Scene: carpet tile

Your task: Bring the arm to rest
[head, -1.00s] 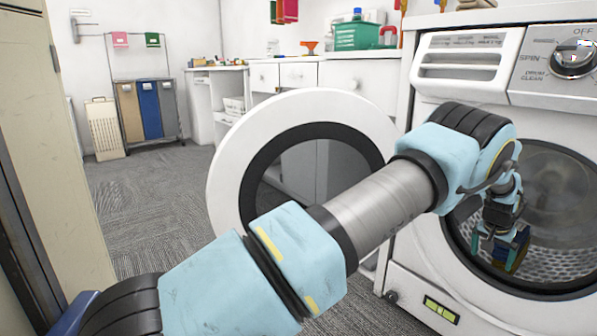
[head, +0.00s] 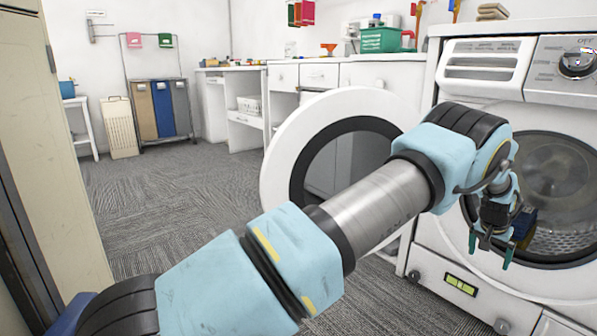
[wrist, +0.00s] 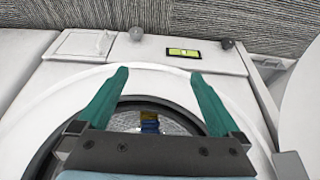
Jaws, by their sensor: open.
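My arm reaches across the head view from lower left to right. My gripper (head: 490,250) hangs at its end, in front of the washing machine (head: 485,117) near the lower left rim of its opening. In the wrist view my gripper (wrist: 160,73) has its two green fingers spread wide, with nothing between the tips. A blue and yellow item (wrist: 150,124) lies inside the drum beyond the gripper; it is partly hidden behind the gripper in the head view (head: 526,226).
The washer's round door (head: 285,165) stands open left of the opening, behind my forearm. A beige cabinet (head: 70,150) stands close on the left. White counters (head: 355,75) and a sorter with coloured bins (head: 163,108) are at the back. The carpet (head: 170,205) between is clear.

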